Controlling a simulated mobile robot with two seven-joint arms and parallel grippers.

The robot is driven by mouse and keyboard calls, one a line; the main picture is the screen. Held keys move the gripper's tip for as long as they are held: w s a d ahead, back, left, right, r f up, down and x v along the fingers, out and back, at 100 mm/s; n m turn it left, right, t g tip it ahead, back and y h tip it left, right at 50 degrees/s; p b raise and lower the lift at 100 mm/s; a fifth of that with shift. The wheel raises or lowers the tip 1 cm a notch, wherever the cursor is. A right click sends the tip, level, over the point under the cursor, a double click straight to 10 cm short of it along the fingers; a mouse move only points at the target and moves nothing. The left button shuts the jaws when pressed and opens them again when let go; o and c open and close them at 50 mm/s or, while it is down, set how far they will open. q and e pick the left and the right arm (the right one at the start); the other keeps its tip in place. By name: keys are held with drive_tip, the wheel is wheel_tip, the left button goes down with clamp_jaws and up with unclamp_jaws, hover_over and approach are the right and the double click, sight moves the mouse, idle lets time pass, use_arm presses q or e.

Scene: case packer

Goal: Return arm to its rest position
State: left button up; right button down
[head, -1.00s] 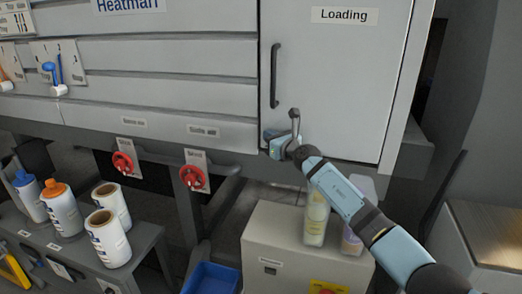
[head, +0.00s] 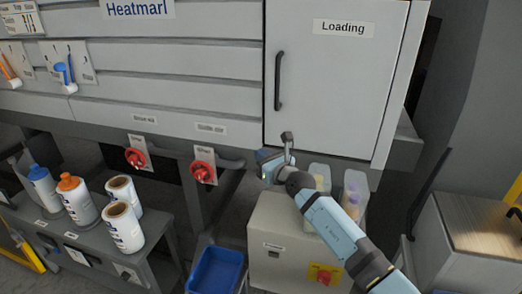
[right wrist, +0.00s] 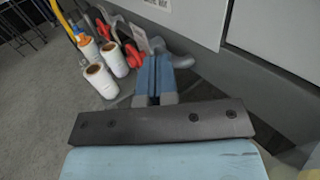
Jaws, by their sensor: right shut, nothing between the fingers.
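My right arm comes in from the lower right of the head view. Its gripper (head: 268,160) is just below the lower edge of the grey Loading door (head: 325,85), apart from the door's black handle (head: 279,81). The door is closed. In the right wrist view the two blue fingers (right wrist: 155,82) lie together with nothing between them. My left gripper is not in view.
A beige box (head: 280,245) with translucent bottles (head: 354,195) on it stands below the gripper. A blue bin (head: 215,270) is on the floor. Red valve knobs (head: 203,172) stick out at left. A side table (head: 60,225) holds bottles and white rolls (head: 124,228).

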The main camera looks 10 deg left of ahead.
drive_tip(key=s+d+f+m+t+h, duration=0.4)
drive_tip(key=s+d+f+m+h, duration=0.3)
drive_tip(key=s+d+f+m, duration=1.55)
drive_tip(key=s+d+f+m+g+h, duration=0.1)
drive_tip(key=s+d+f+m+g, duration=0.2)
drive_tip(key=s+m, duration=0.6)
drive_tip(key=s+d+f+m+g+h, duration=0.1)
drive_tip(key=s+d+f+m+g, duration=0.1)
drive_tip(key=s+m, duration=0.8)
drive_tip(key=shift+s+d+f+g+h, duration=0.35)
drive_tip(key=shift+s+d+f, duration=0.25)
drive_tip(key=shift+s+d, duration=0.5)
drive_tip(key=shift+s+a+m, duration=0.1)
drive_tip(key=shift+a+m, duration=0.05)
drive_tip(key=shift+m, duration=0.1)
